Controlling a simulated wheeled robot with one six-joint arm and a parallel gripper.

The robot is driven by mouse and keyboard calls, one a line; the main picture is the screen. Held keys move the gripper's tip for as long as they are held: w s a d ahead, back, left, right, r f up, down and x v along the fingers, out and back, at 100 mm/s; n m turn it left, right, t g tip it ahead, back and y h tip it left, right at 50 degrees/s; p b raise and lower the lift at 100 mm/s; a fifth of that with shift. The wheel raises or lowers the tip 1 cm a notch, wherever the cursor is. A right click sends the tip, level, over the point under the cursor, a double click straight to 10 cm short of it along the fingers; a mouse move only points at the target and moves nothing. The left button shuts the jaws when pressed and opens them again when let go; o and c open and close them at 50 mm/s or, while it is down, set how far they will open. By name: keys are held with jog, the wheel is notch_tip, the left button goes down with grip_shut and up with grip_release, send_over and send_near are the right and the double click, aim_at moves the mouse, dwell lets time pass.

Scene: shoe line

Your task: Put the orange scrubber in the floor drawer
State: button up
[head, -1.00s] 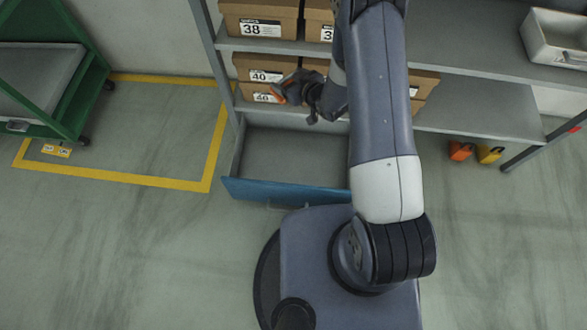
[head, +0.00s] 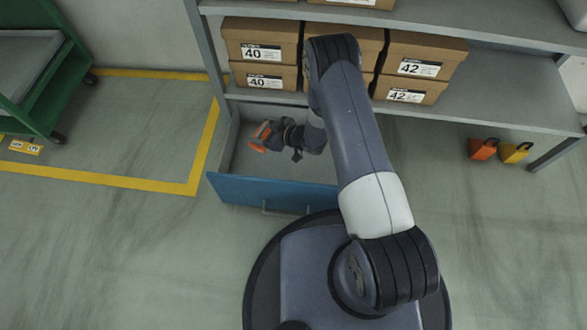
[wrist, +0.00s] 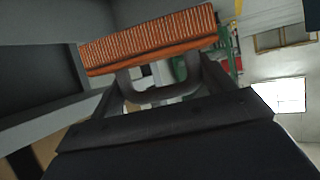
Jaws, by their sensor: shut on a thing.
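The orange scrubber (head: 260,137) is held in my gripper (head: 272,139) over the open floor drawer. In the wrist view the scrubber (wrist: 150,40) shows its ribbed orange side, and my gripper (wrist: 160,80) is shut on its dark handle. The floor drawer (head: 270,192) is pulled out below the shelves, with its blue front towards me. The part of its inside that shows looks empty; my arm hides its right side. I cannot tell exactly how high the scrubber is above the drawer floor.
Brown shoe boxes (head: 262,51) stand on the shelf (head: 480,105) just above and behind the drawer. An orange block (head: 482,149) and a yellow block (head: 514,152) are at the right below the shelf. A green cart (head: 45,85) stands at the left.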

jog(key=f+b, duration=0.4)
jog(key=f, duration=0.5)
jog(key=f+b, duration=0.3)
jog(key=f, duration=0.6)
jog(key=shift+s+a+f+b, duration=0.1)
jog(key=shift+s+a+b, duration=0.1)
jog(key=shift+b, duration=0.2)
jog(key=o, duration=1)
